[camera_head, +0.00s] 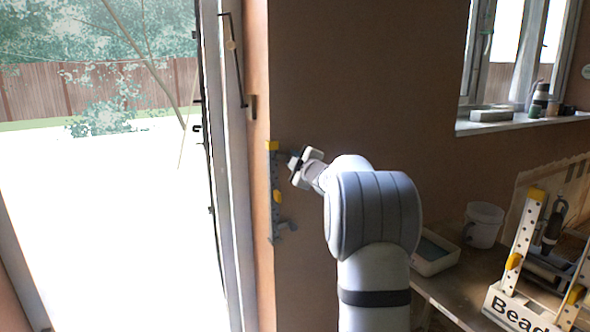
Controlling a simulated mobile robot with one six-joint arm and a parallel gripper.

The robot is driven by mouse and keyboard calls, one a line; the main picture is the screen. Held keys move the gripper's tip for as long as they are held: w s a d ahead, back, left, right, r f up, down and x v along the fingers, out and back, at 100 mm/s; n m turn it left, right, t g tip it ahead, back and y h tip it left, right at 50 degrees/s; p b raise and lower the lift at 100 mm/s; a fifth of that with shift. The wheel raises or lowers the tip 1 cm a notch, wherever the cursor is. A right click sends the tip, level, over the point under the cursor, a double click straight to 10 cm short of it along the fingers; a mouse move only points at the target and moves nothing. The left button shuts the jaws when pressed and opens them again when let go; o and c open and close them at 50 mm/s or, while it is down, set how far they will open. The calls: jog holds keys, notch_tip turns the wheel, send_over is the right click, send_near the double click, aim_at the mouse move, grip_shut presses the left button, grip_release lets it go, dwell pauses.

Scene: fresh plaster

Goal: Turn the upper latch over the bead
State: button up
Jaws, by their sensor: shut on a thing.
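The bead (274,178) is a pale, perforated upright strip with yellow blocks, standing along the wall corner beside the bright doorway. The upper latch (291,161) is a small grey piece sticking out to the right near the strip's top. My gripper (293,164) is at it, seen from behind and the side, with its fingers shut on the latch. The fingers hide part of the latch, so its exact angle is hard to tell. A lower grey latch (286,227) sticks out near the strip's bottom end, clear of my gripper.
A bench at the right holds a white bucket (483,225), a shallow tray (436,252) and a crate lettered "Bead" (512,310) with perforated yellow-tipped strips. A window sill (520,122) with small items is above. The wall between the corner and bench is bare.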

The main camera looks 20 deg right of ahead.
jog(key=shift+n+b, duration=0.6)
jog(key=shift+n, duration=0.4)
jog(key=o, duration=1)
jog(key=s, duration=0.8)
jog(key=shift+d, duration=0.1)
